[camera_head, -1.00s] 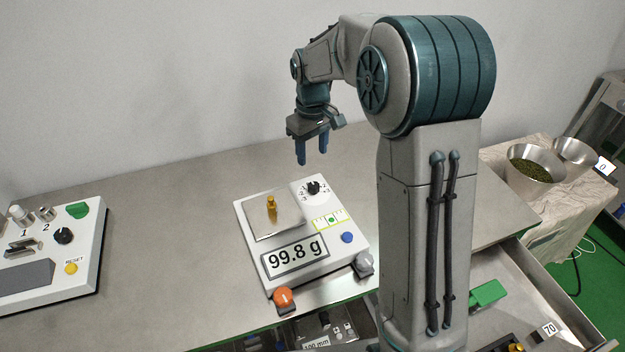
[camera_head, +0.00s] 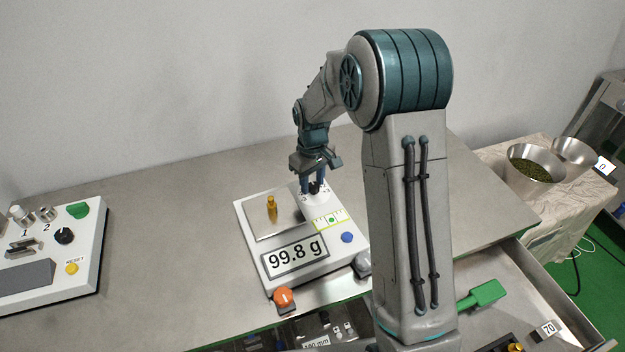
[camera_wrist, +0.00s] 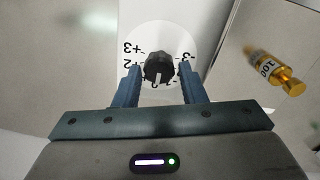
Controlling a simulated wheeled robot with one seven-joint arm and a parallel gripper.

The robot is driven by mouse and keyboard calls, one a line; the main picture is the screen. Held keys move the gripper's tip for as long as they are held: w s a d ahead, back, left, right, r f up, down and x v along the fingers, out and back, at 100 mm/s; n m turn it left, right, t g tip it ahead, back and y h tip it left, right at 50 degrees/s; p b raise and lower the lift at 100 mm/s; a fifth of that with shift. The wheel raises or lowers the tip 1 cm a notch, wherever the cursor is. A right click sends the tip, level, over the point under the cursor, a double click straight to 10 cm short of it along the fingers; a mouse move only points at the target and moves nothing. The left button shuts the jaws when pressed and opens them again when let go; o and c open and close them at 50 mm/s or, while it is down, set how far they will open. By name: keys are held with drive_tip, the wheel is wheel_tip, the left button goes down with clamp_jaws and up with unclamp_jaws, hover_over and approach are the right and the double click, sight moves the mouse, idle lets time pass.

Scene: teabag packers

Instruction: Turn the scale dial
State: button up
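The white scale (camera_head: 258,275) stands on the steel table and its display reads 99.8 g. Its black dial (camera_head: 315,188) is at the back right corner, partly hidden by my fingers. In the wrist view the dial (camera_wrist: 159,67) sits on a white disc with numbers such as +3, +2 and -3. My gripper (camera_head: 314,188) points down at the dial. In the wrist view my gripper (camera_wrist: 159,78) has one blue finger on each side of the dial, with a gap showing, so it is open. A brass weight (camera_head: 272,209) marked 100 stands on the scale's pan (camera_head: 262,226).
A white control box (camera_head: 85,255) stands at the left. An open drawer (camera_head: 545,290) is at the right, below steel bowls (camera_head: 533,165). Table behind the scale is clear.

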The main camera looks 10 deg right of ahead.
drive_tip(key=c, duration=0.6)
drive_tip(key=shift+o, duration=0.2)
drive_tip(key=shift+m, duration=0.3)
drive_tip(key=m+b, duration=0.1)
drive_tip(key=m, duration=0.1)
drive_tip(key=shift+m, duration=0.4)
drive_tip(key=m, duration=0.3)
drive_tip(key=shift+d+m, duration=0.1)
drive_tip(key=shift+m, duration=0.2)
drive_tip(key=m, duration=0.3)
drive_tip(key=shift+b, duration=0.3)
drive_tip(key=shift+d+m, duration=0.1)
drive_tip(key=shift+m, duration=1.7)
